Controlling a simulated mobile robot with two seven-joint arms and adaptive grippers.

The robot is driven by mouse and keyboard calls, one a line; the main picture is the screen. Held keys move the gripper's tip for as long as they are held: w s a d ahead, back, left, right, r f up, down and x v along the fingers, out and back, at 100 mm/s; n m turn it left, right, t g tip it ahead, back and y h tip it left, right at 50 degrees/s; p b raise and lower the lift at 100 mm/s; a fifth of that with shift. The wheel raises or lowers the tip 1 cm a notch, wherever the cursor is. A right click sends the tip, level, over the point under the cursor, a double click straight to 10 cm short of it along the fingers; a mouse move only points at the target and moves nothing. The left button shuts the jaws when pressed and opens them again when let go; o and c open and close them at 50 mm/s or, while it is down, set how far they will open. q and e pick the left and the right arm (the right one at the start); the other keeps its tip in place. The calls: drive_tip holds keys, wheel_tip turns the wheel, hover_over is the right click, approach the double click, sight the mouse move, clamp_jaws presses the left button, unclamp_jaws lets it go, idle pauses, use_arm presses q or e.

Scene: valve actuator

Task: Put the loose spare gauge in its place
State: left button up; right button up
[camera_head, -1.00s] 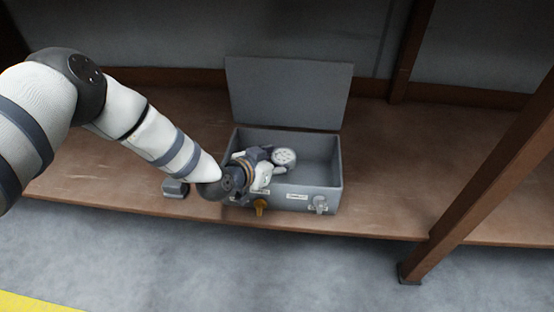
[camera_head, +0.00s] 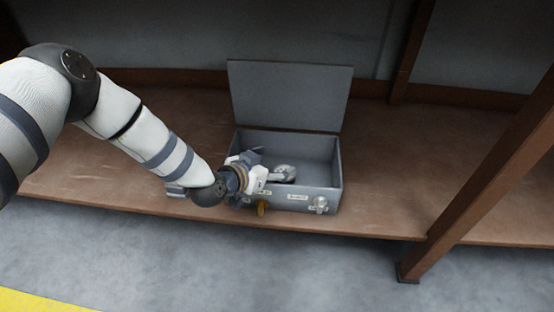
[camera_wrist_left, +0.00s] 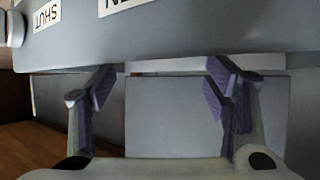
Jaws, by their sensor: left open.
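A round pale gauge-like thing (camera_head: 286,171) shows inside the open grey box (camera_head: 306,189), toward its left part. It is partly hidden by my gripper, and I cannot tell how it rests. My left gripper (camera_head: 272,178) reaches over the left part of the box's front wall. The gauge does not show in that view. My right gripper is not in view.
The box's lid (camera_head: 290,95) stands open at the back. An orange handle (camera_head: 262,208) and a grey knob (camera_head: 320,204) are on its front. A small grey block (camera_head: 175,190) lies left of the box, partly behind my arm. The brown shelf (camera_head: 385,190) is clear on the right.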

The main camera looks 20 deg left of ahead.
use_arm(q)
drive_tip(key=p+v, duration=0.3)
drive_tip(key=v, duration=0.6)
drive_tip(key=shift+r, duration=0.2)
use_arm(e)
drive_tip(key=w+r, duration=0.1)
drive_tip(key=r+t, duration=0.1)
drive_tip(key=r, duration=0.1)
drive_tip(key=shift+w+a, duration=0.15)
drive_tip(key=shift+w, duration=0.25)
use_arm(q)
drive_tip(key=shift+s, duration=0.15)
